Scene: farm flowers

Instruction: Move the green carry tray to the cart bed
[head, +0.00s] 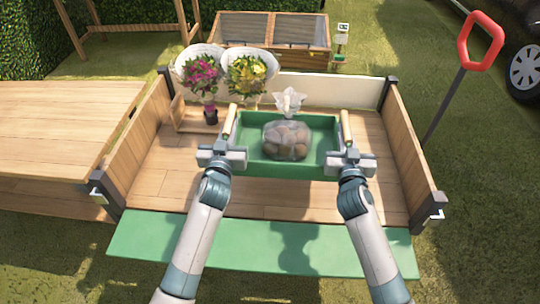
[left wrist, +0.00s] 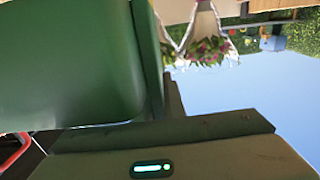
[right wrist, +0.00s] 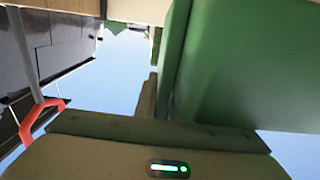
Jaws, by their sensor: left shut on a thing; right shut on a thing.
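The green carry tray (head: 318,168) is over the middle of the cart bed (head: 160,185) in the head view, roughly level, with a clear bag of brown round things (head: 286,141) in it. My left gripper (head: 231,135) is shut on the tray's left side, and my right gripper (head: 346,135) is shut on its right side. The tray's green wall fills much of the left wrist view (left wrist: 70,60) and the right wrist view (right wrist: 250,60). I cannot tell whether the tray's underside touches the bed boards.
Two wrapped bouquets, pink (head: 203,75) and yellow (head: 247,72), stand in a wooden holder at the bed's back left. Wooden side walls (head: 412,150) flank the bed. A green flap (head: 140,238) lies at the front. A red-handled shovel (head: 480,42) stands to the right.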

